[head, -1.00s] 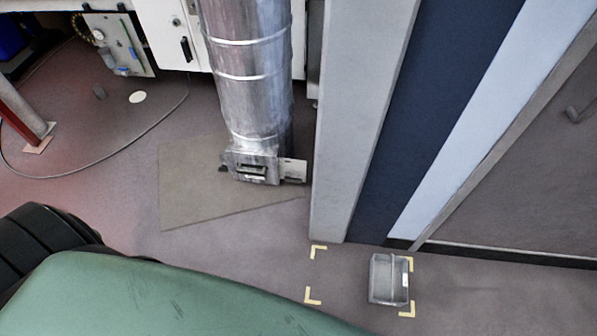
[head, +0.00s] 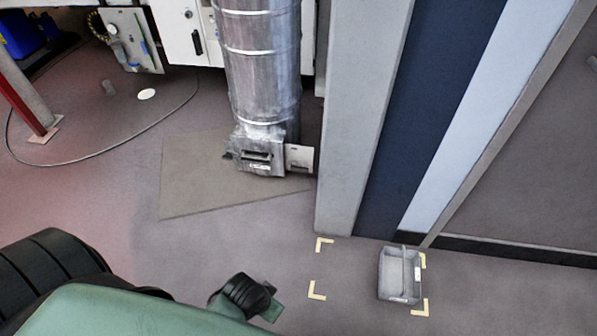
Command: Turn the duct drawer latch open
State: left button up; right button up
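The silver duct (head: 263,75) comes down to the floor in the upper middle of the head view. At its foot is a metal box, the duct drawer (head: 259,157), with a dark slot and a small pale label on its front. A pale plate (head: 299,158) sticks out to its right, and a small dark piece shows at its left side. Which part is the latch is too small to tell. A black and green part of mine shows at the bottom centre, well short of the duct; no gripper fingers can be made out.
A grey bin (head: 400,276) stands on the floor among yellow corner marks (head: 317,290). A grey post (head: 352,120) rises right of the duct. A flat brown mat (head: 200,190) lies under the duct's foot. A cable (head: 90,157) loops on the floor at left. Open floor lies in front.

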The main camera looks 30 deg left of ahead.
aim_at(229, 155)
jog(key=u, duration=1.4)
